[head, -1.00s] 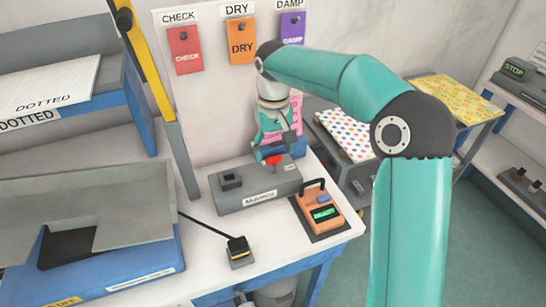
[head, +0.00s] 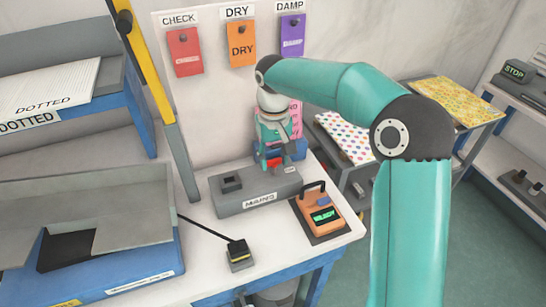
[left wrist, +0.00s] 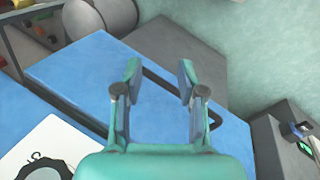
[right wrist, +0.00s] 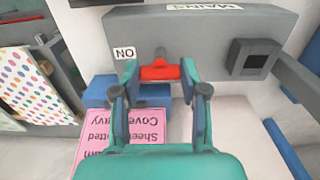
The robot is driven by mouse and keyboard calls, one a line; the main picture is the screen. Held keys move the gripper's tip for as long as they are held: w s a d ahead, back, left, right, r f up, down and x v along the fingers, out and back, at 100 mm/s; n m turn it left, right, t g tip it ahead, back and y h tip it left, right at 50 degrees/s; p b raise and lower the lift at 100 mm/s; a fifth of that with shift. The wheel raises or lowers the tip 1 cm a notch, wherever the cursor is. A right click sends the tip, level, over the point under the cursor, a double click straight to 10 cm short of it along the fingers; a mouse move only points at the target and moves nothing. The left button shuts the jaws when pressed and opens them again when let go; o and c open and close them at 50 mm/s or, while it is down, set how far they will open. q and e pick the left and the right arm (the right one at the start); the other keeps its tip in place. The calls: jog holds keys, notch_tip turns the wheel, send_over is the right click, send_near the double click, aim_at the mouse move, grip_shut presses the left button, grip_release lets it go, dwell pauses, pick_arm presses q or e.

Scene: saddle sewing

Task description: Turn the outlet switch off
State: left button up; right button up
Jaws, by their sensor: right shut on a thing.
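The grey outlet box (head: 235,202), labelled MAINS, stands on the white table. Its red switch (head: 274,162) is at the box's back right edge. In the right wrist view the red switch (right wrist: 160,71) lies between my right gripper's fingertips (right wrist: 161,68), beside an ON label (right wrist: 124,53). The right gripper (head: 273,158) is shut on the switch; the fingers partly hide it in the head view. My left gripper (left wrist: 160,80) is open and empty over a blue surface in the left wrist view.
An orange meter (head: 318,207) with a lit green display stands right of the box. A small black-topped block (head: 239,255) with a cable sits in front. CHECK, DRY and DAMP tags (head: 242,43) hang on the wall behind. A pink card (right wrist: 150,125) lies near the right gripper.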

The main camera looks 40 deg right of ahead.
jog(key=shift+n+p, duration=0.3)
jog(key=shift+n, duration=0.1)
jog(key=n+p, duration=0.1)
jog(key=n, duration=0.1)
jog(key=shift+r+n, duration=0.15)
jog(key=shift+n, duration=0.25)
jog(key=n+p, duration=0.2)
jog(key=n, duration=0.2)
jog(key=shift+n, duration=0.3)
jog(key=n+p, duration=0.2)
jog(key=n, duration=0.3)
jog(key=n+p, duration=0.1)
jog(key=n, duration=0.3)
jog(key=shift+n, duration=0.3)
jog(key=shift+w, duration=0.1)
jog(key=o, duration=1)
jog(key=shift+o, duration=0.7)
